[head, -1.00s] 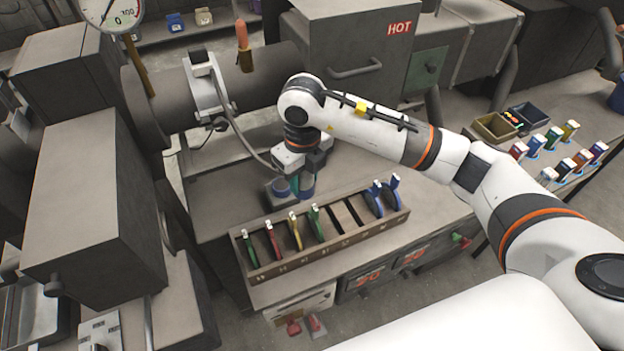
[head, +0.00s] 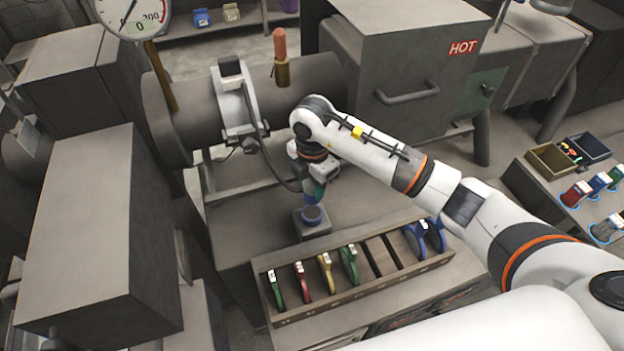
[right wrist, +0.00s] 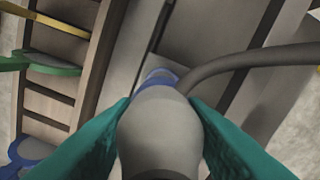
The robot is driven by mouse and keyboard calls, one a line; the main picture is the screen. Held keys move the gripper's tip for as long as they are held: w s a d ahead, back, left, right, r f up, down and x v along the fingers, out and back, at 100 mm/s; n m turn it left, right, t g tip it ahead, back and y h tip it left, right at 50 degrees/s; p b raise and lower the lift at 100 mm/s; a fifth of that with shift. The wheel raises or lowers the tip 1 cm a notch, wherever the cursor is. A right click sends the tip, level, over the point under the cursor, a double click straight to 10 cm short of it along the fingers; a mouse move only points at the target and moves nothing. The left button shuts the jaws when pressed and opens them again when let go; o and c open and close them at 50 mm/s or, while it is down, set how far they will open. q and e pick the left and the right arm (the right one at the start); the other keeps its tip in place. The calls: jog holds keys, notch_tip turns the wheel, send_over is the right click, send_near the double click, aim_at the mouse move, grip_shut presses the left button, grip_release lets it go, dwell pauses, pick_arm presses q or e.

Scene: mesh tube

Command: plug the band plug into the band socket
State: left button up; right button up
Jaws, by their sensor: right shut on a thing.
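My right gripper (head: 316,190) has teal fingers, shut on the grey band plug (right wrist: 160,125), which fills the middle of the right wrist view. In the head view the plug is mostly hidden by the gripper. The band socket (head: 312,215), a grey block with a round blue top, stands on the bench just below the gripper. In the right wrist view a blue rim of the socket (right wrist: 160,75) shows just beyond the plug's far end. I cannot tell whether plug and socket touch. My left gripper is not in view.
A dark cable (head: 272,160) runs from the clamped band (head: 235,105) on the barrel to the plug. A slotted wooden rack (head: 375,290) with coloured discs stands in front of the socket. The hot box (head: 395,75) is behind my arm. Bare bench lies left of the socket.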

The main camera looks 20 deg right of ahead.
aim_at(312, 195)
jog(key=shift+f, duration=0.1)
jog(key=shift+w+f+b, duration=0.25)
jog(key=shift+f+b, duration=0.1)
jog(key=shift+f, duration=0.1)
jog(key=shift+s+f+b, duration=0.1)
jog(key=shift+f+b, duration=0.4)
jog(key=shift+f, duration=0.1)
jog(key=shift+f+b, duration=0.3)
jog(key=shift+f, duration=0.05)
jog(key=shift+f+b, duration=0.65)
jog(key=shift+f, duration=0.2)
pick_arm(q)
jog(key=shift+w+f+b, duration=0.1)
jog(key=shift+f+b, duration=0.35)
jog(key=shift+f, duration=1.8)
pick_arm(e)
jog(key=shift+f, duration=0.65)
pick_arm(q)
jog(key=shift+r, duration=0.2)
